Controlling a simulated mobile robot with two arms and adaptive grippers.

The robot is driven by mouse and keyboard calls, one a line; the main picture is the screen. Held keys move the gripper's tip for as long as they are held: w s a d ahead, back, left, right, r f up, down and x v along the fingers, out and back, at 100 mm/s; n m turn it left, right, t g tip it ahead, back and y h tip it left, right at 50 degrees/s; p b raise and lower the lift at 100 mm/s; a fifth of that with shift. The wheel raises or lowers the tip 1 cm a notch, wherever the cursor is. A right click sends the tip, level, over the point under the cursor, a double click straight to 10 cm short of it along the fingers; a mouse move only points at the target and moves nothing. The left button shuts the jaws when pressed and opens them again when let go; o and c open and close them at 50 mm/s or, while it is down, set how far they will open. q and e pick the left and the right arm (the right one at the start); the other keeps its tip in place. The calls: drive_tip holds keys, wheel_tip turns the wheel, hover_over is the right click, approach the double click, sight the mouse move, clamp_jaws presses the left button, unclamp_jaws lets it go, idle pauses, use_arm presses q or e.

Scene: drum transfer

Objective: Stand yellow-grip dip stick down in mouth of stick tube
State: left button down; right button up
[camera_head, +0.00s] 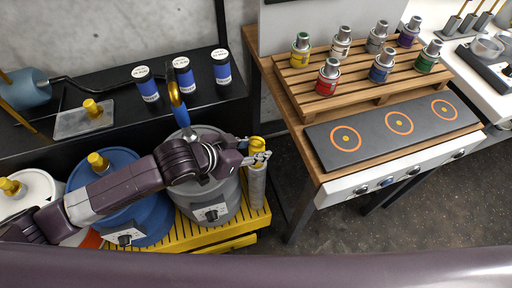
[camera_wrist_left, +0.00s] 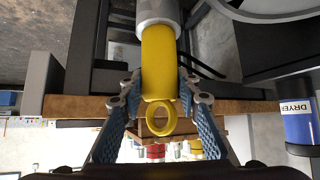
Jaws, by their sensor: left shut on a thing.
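The stick tube (camera_head: 257,188) is a slim grey cylinder standing upright at the right end of the yellow slatted pallet, beside the grey drum. My left gripper (camera_head: 258,158) is just above it, shut on the yellow grip (camera_head: 257,143) of the dip stick. In the left wrist view the yellow grip (camera_wrist_left: 158,65), with a ring at its end, lies between the fingers (camera_wrist_left: 158,100). Its far end meets the silver tube (camera_wrist_left: 158,12). The stick's shaft does not show; it appears to be inside the tube. My right gripper is not in view.
A grey drum (camera_head: 222,187), a blue drum (camera_head: 150,215) and a white drum (camera_head: 35,190) stand on the yellow pallet (camera_head: 262,217). Blue-and-white cans (camera_head: 221,68) stand on the black bench behind. A wooden table (camera_head: 288,120) with several small paint cans is to the right.

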use_arm(q)
drive_tip(key=c, duration=1.4)
unclamp_jaws()
drive_tip(key=shift+o, duration=0.2)
drive_tip(key=v, duration=1.2)
drive_tip(key=shift+s+d, duration=0.1)
